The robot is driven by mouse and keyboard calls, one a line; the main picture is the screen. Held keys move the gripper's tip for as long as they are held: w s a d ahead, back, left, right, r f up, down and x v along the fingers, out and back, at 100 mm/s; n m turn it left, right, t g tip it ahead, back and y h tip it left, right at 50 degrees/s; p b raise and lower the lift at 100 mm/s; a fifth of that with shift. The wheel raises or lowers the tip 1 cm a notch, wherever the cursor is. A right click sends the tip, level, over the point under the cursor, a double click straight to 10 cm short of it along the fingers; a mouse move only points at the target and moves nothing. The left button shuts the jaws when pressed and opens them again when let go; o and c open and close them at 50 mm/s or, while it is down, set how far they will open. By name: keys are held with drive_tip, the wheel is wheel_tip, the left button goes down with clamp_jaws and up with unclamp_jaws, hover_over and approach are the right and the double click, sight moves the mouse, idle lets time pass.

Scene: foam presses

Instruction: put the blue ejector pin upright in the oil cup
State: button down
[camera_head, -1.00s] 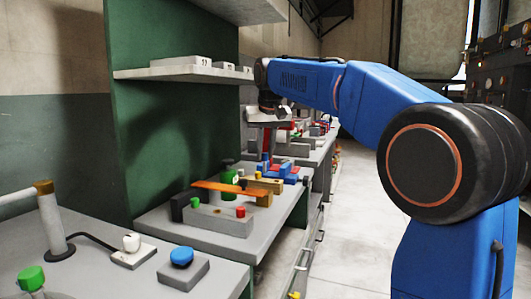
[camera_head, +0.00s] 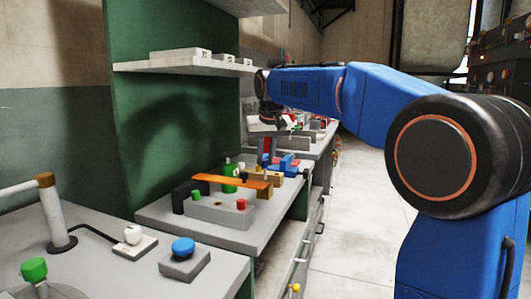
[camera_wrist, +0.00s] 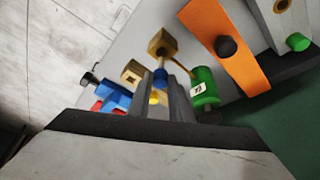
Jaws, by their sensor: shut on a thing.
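My gripper (camera_wrist: 163,88) points at the work bench, its two grey fingers shut on a small blue pin (camera_wrist: 160,76) whose blue end shows at the fingertips. In the head view my gripper (camera_head: 266,150) hangs over the back part of the bench, and the pin is hard to make out there. A green cylinder with a white label (camera_wrist: 205,88) stands to the right of the fingers in the wrist view. A brass block (camera_wrist: 163,43) lies beyond the pin. I cannot tell for sure which thing is the oil cup.
An orange plate (camera_wrist: 228,45) with a dark knob lies beside the green cylinder. A blue and red fixture (camera_wrist: 112,97) is left of the fingers. A grey block (camera_head: 222,213) with green and red knobs is near the bench front. A shelf (camera_head: 185,68) juts out above.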

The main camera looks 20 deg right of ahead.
sight(265, 174)
drive_tip(key=shift+f, duration=0.4)
drive_tip(key=shift+f, duration=2.2)
idle(1.2)
drive_tip(key=c, duration=1.5)
unclamp_jaws()
drive_tip(key=shift+c, duration=0.2)
drive_tip(key=v, duration=1.7)
drive_tip(key=shift+s, duration=0.15)
drive_tip(key=shift+r, duration=0.1)
